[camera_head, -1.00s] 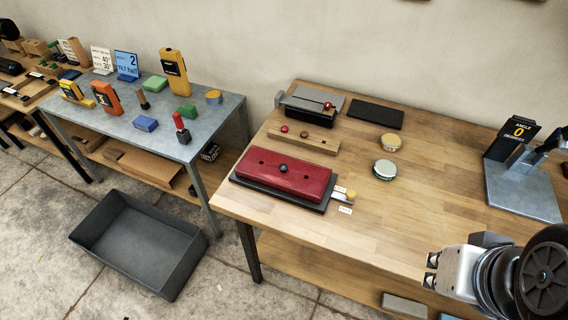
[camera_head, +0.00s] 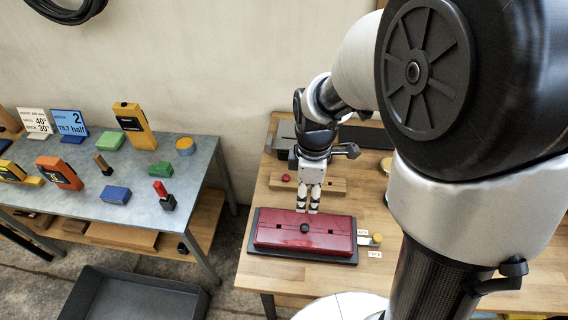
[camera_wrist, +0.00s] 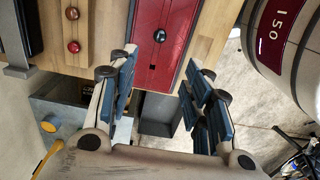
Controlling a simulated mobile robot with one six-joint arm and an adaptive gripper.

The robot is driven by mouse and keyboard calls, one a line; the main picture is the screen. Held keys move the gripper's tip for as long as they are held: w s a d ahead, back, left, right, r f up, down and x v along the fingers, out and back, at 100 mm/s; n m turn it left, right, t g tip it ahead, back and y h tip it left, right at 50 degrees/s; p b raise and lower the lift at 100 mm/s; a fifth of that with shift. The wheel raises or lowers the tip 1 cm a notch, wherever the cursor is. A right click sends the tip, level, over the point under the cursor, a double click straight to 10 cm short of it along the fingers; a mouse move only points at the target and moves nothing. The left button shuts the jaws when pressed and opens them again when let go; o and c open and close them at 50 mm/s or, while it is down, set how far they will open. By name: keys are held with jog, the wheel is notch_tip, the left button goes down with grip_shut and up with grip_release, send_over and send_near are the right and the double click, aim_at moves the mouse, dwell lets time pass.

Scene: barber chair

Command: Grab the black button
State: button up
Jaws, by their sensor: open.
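The black button (camera_head: 304,228) is a small round knob on top of a red padded block (camera_head: 272,232) with a dark base, on the wooden table. In the wrist view the black button (camera_wrist: 160,35) shows beyond the fingertips, between them in line, with the red block (camera_wrist: 177,20) around it. My gripper (camera_head: 308,211) points down at the far edge of the red block, a little behind the button. In the wrist view my gripper (camera_wrist: 163,65) has its fingers spread apart with nothing between them. It does not appear to touch the button.
A grey metal table (camera_head: 150,212) with several coloured items stands left. A dark open bin (camera_head: 98,278) is on the floor.

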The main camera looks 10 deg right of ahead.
jog(key=b, duration=0.3)
send_over(305, 226)
jog(key=f, duration=1)
jog(key=shift+s+f, duration=0.15)
jog(key=shift+s, duration=0.05)
jog(key=shift+w+f+b, duration=0.2)
jog(key=shift+f+b, duration=1.1)
jog(key=shift+f, duration=1.65)
jog(key=shift+r, duration=0.1)
jog(key=c, duration=0.9)
jog(key=shift+r, duration=0.1)
